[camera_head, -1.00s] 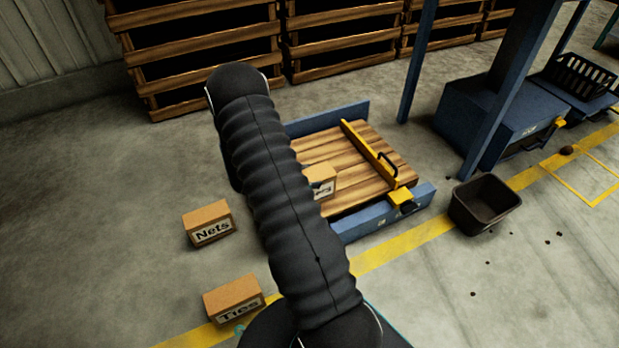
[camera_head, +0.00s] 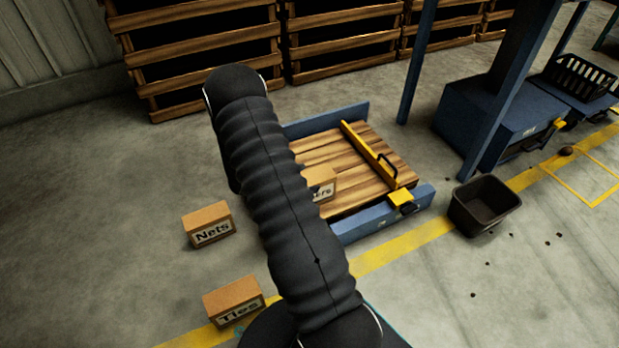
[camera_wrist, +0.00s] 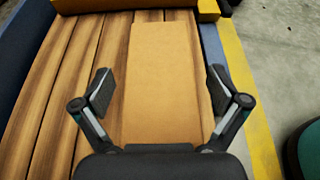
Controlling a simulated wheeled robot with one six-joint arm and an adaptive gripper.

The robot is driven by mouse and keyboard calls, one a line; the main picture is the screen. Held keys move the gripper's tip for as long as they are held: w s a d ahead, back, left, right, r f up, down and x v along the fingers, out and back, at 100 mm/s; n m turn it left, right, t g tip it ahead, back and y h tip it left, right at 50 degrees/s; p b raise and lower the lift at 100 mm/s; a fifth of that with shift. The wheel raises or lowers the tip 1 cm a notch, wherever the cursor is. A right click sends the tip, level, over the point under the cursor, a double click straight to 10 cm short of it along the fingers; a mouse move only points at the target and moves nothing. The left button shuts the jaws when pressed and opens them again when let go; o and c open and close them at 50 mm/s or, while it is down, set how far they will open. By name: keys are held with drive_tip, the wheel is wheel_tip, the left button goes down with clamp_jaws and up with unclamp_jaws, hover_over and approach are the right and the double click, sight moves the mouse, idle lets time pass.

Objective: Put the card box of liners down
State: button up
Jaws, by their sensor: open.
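The card box of liners (camera_head: 321,184) rests on the wooden slatted platform (camera_head: 345,201). My arm covers its left part in the head view, and only the end of its label shows. In the wrist view the box's plain brown top (camera_wrist: 165,80) lies between the fingers of my gripper (camera_wrist: 165,92). The fingers are spread wide, with a gap on each side of the box. My gripper is hidden behind my arm in the head view.
A box marked Nets (camera_head: 208,224) and a box marked Ties (camera_head: 233,300) stand on the floor at left. A yellow bar (camera_head: 370,152) crosses the platform. A dark bin (camera_head: 485,205) stands to its right. Slatted crates (camera_head: 200,45) line the back.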

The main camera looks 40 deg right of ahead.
drive_tip(key=p+v, duration=0.1)
drive_tip(key=v, duration=1)
drive_tip(key=s+a+r+m+y, duration=0.3)
drive_tip(key=r+m, duration=0.1)
drive_tip(key=r, duration=0.7)
drive_tip(key=s+a+r+m+t+y, duration=0.8)
drive_tip(key=s+a+r+m+y, duration=0.2)
drive_tip(key=s+a+r, duration=0.7)
drive_tip(key=s+r+m, duration=0.1)
drive_tip(key=s+r, duration=0.2)
drive_tip(key=shift+a+r+t, duration=0.3)
drive_tip(key=shift+r, duration=0.1)
drive_tip(key=shift+s, duration=0.15)
